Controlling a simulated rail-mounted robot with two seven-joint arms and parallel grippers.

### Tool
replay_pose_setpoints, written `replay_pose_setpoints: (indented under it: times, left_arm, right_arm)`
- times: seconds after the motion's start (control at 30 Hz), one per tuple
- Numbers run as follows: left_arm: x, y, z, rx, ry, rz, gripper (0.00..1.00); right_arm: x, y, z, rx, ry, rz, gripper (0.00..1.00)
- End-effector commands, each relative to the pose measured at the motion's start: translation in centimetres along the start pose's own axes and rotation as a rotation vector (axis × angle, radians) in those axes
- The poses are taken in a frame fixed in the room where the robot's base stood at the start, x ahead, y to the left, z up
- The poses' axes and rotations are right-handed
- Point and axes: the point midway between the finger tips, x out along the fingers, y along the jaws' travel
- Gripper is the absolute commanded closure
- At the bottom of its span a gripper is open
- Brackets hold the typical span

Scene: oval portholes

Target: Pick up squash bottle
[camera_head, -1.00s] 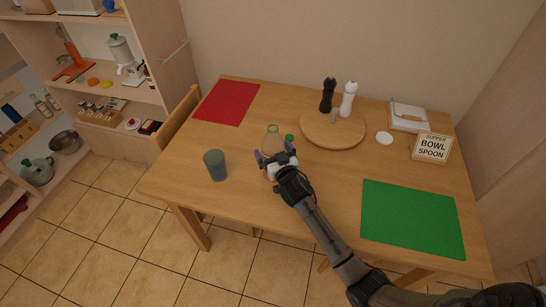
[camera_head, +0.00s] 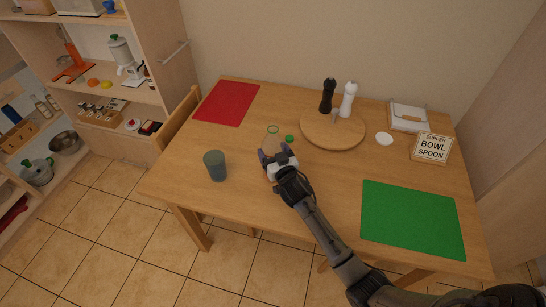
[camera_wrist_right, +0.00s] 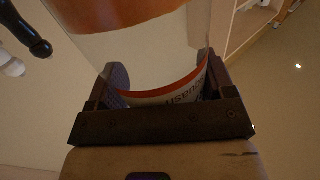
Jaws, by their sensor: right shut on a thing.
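The squash bottle (camera_head: 272,141) is a clear bottle with an open-looking greenish neck, standing at the middle front of the wooden table. My right gripper (camera_head: 274,157) is shut around its body from the near side. The right wrist view shows the bottle's white and orange label (camera_wrist_right: 150,50) between the two finger pads (camera_wrist_right: 160,85). Some printed letters show low on the label. The bottle's lower part is hidden by the gripper in the head view. I cannot tell whether its base touches the table. My left gripper is not in view.
A green cap-like thing (camera_head: 290,139) shows just right of the bottle. A blue-grey cup (camera_head: 215,166) stands to the left. A round wooden board (camera_head: 333,134) with black and white mills lies behind. A red mat (camera_head: 227,102) and a green mat (camera_head: 411,219) lie apart.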

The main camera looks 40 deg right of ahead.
Motion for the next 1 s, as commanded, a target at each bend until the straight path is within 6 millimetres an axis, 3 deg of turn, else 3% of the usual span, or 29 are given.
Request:
replay_pose_setpoints:
  times: [0.47,0.83,1.0]
  left_arm:
    - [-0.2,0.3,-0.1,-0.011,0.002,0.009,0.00]
    - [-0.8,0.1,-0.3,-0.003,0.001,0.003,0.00]
    - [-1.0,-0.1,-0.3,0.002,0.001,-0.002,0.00]
  right_arm:
    - [0.1,0.0,-1.1,-0.001,0.004,0.000,0.58]
    - [0.0,0.0,-4.5,-0.001,0.004,0.000,0.58]
    - [-1.4,1.4,-5.4,-0.002,0.003,0.001,0.58]
